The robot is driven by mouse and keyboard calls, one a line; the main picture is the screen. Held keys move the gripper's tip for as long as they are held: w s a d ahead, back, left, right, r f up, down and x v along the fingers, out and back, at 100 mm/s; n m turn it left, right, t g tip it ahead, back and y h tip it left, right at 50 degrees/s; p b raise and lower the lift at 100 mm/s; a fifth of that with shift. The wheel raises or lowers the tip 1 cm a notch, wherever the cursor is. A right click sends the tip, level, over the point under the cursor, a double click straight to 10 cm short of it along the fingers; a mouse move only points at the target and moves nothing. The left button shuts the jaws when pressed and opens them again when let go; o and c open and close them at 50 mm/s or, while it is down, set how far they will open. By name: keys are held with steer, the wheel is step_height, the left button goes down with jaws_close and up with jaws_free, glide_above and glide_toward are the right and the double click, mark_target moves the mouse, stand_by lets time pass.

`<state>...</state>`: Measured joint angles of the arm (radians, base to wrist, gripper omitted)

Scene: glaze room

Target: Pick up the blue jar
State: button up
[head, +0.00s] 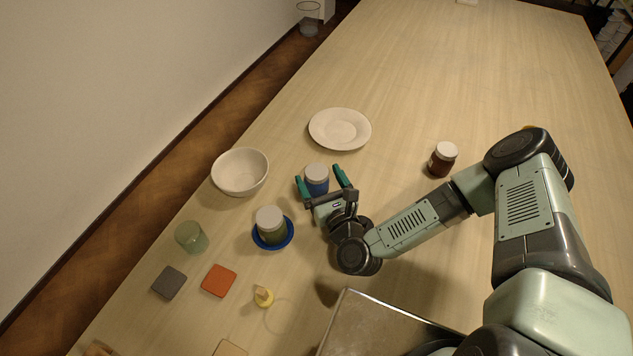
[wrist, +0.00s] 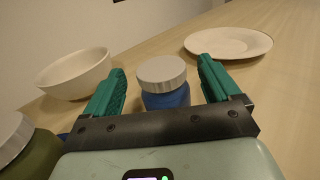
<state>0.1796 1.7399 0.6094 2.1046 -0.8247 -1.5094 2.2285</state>
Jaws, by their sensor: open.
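The blue jar (head: 317,187) with a pale grey lid stands upright on the table. My gripper (head: 321,182) is open, and its two green fingers reach along either side of the jar in the head view. In the wrist view the blue jar (wrist: 168,97) shows between the fingers of my gripper (wrist: 161,80), with gaps on both sides. The gripper's crossbar hides the lower part of the jar in the wrist view.
A green jar (head: 270,232) on a blue saucer (head: 289,238) stands left of my gripper. A white bowl (head: 240,172) and a white plate (head: 340,129) lie beyond. A brown jar (head: 441,161) stands to the right. The far table is largely clear.

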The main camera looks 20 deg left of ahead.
mark_target(314, 166)
steer(key=x, duration=0.4)
steer(key=shift+w+a+r, duration=0.1)
steer(key=shift+w+a, duration=0.05)
steer(key=shift+c, duration=0.3)
steer(key=c, duration=1.2)
steer(key=shift+c, duration=0.2)
